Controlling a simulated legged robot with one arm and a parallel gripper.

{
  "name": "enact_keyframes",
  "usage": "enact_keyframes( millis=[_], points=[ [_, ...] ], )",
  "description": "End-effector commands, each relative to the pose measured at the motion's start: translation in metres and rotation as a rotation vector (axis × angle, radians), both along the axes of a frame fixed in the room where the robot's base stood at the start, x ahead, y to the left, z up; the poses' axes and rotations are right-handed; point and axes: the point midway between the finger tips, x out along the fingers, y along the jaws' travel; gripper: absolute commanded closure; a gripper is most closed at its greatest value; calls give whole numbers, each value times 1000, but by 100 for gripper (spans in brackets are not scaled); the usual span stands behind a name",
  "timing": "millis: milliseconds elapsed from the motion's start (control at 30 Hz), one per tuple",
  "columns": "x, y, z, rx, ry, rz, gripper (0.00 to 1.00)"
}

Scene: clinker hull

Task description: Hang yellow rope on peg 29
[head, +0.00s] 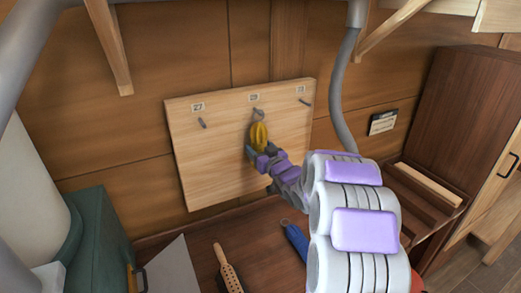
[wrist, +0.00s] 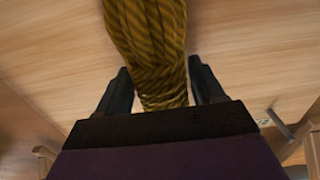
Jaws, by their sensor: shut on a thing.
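The yellow rope (head: 259,135) is a bundled coil in front of the peg board (head: 190,165), directly below the label 29 (head: 254,97). A small grey loop (head: 258,114) shows at its top, at the place of peg 29; I cannot tell whether it is around the peg or only in front of it. My gripper (head: 262,155) is shut on the lower part of the rope. In the wrist view the rope (wrist: 150,45) rises from between the dark fingers of my gripper (wrist: 163,95). Peg 29 itself is hidden or too small to tell apart from the loop.
Peg 27 (head: 202,123) on the left and another peg (head: 307,102) on the right are bare. Below lie a wooden brush (head: 228,268) and a blue item (head: 296,240). A grey pipe (head: 342,90) runs down right of the board. A green box (head: 98,230) stands left.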

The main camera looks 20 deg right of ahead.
Motion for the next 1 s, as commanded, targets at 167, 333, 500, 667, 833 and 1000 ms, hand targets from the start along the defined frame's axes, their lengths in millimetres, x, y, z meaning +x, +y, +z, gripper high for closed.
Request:
enact_keyframes(
  millis=[167, 333, 500, 667, 833, 1000],
  points=[
    [0, -1, 0, 1, -1, 0, 20],
    [0, -1, 0, 1, 0, 0, 4],
    [0, -1, 0, 1, 0, 0, 3],
    [-3, -2, 0, 1, 0, -1, 3],
    [-20, -3, 1, 0, 0, -1, 3],
    [-50, -5, 0, 2, 2, -3, 3]
  ],
)
